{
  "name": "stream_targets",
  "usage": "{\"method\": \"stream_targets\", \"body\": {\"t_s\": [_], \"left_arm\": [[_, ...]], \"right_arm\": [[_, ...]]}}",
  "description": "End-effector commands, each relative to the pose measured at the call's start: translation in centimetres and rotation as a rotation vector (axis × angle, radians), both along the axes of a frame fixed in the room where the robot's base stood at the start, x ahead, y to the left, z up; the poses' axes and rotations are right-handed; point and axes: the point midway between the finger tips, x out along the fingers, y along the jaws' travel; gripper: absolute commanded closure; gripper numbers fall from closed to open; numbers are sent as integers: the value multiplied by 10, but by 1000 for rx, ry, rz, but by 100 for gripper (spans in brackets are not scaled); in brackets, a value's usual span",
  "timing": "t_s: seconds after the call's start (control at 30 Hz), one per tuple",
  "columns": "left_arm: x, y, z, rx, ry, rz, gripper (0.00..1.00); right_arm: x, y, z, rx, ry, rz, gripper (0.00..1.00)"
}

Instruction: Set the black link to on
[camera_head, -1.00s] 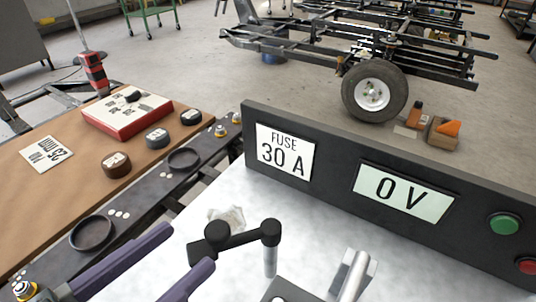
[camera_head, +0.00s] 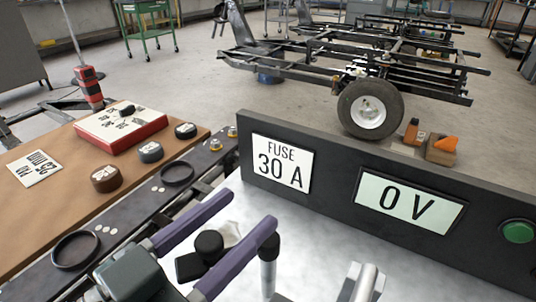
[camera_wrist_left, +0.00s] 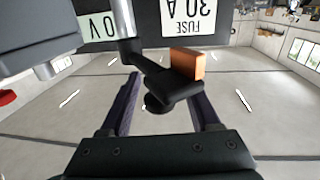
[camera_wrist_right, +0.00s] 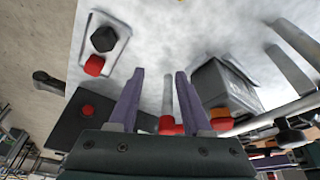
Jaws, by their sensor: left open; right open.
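The black link (camera_head: 207,243) is a dark arm with rounded ends beside the front of the panel. My left gripper (camera_head: 247,212) is open with its purple fingers on either side of the link; the near finger hides much of it. In the left wrist view the link (camera_wrist_left: 165,84) lies between the two spread fingers, with a brown-orange block (camera_wrist_left: 187,63) at its far part. Contact with the fingers is unclear. A metal post (camera_head: 268,275) stands near the link. My right gripper (camera_wrist_right: 157,80) is open and empty, seen only in the right wrist view.
The black panel (camera_head: 335,188) reads "FUSE 30 A" and "0 V" and carries a green button (camera_head: 518,232). The right wrist view shows a black knob (camera_wrist_right: 104,38) and a grey box (camera_wrist_right: 222,85).

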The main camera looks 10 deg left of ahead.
Motion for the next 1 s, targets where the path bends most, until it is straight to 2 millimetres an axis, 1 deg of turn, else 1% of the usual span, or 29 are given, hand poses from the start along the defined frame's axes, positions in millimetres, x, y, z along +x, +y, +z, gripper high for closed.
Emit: {"method": "stream_targets", "body": {"t_s": [0.17, 0.7, 0.73, 1.0], "left_arm": [[0, 0, 0, 0, 0, 0, 37], [0, 0, 0, 0, -1, 0, 98], [0, 0, 0, 0, -1, 0, 100], [0, 0, 0, 0, -1, 0, 100]], "right_arm": [[0, 0, 0, 0, 1, 0, 51], [0, 0, 0, 0, 1, 1, 51], [0, 0, 0, 0, 1, 0, 51], [0, 0, 0, 0, 0, 0, 51]]}}
